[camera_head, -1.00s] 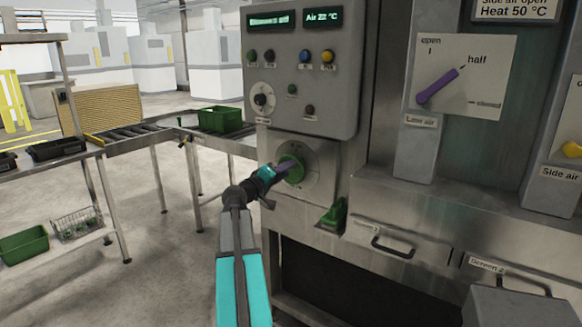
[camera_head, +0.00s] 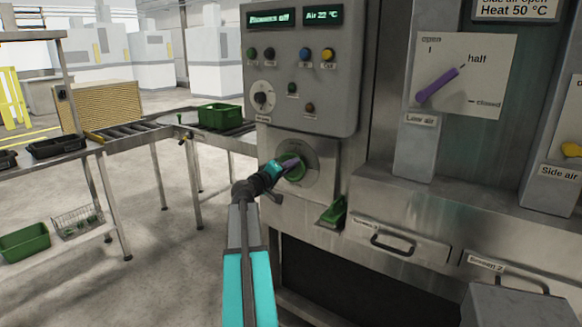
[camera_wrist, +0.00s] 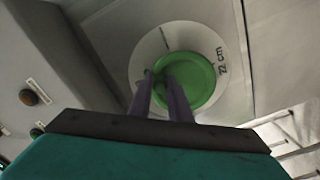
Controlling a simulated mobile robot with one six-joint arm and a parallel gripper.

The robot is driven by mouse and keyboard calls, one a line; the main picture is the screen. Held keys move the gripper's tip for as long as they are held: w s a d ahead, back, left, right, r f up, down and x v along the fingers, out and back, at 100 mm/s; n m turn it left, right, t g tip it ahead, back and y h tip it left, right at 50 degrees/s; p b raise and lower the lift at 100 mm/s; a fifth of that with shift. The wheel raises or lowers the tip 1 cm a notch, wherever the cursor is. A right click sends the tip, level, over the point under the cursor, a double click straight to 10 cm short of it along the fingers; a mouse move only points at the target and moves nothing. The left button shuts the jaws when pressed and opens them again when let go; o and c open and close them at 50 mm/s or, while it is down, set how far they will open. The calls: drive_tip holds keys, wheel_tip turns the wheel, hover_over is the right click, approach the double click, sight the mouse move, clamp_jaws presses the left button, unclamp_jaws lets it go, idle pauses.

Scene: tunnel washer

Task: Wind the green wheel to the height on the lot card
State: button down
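The green wheel (camera_head: 294,168) sits on a round pale dial on the grey machine front, below the control panel. In the wrist view the green wheel (camera_wrist: 205,75) is a plain disc, and the dial ring (camera_wrist: 228,42) around it reads "22 cm". My gripper (camera_head: 292,163) is at the wheel's face and hides part of it. In the wrist view the two purple fingers of my gripper (camera_wrist: 160,76) reach the wheel's left part with a narrow gap between them; whether they clamp anything is unclear. A card (camera_head: 515,9) at the top right, cut off, reads "Side air open, Heat 50 °C"; no height shows.
The control panel (camera_head: 300,70) above reads "Air 22 °C". A green pedal-like part (camera_head: 333,212) and a drawer handle (camera_head: 392,243) stick out right of the wheel. A purple lever (camera_head: 437,86) is on the low air plate. A roller conveyor holds a green crate (camera_head: 220,117).

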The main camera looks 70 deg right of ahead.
sight(290, 157)
drive_tip(key=shift+w+r+n, duration=0.1)
drive_tip(key=shift+w+n, duration=0.05)
drive_tip(key=shift+n, duration=0.15)
drive_tip(key=shift+w+d+r+n+p, duration=0.2)
drive_tip(key=shift+w+n, duration=0.25)
drive_tip(key=shift+n, duration=0.9)
drive_tip(key=shift+w+d+r+n+p, duration=0.1)
drive_tip(key=shift+w+r+n, duration=0.3)
drive_tip(key=shift+n, duration=1)
drive_tip(key=shift+w+d+r+n+p, duration=0.1)
drive_tip(key=shift+w+n, duration=0.45)
drive_tip(key=shift+n, duration=0.8)
drive_tip(key=c, duration=1.6)
unclamp_jaws()
drive_tip(key=shift+c, duration=0.2)
drive_tip(key=shift+f, duration=0.1)
drive_tip(key=shift+a, duration=0.15)
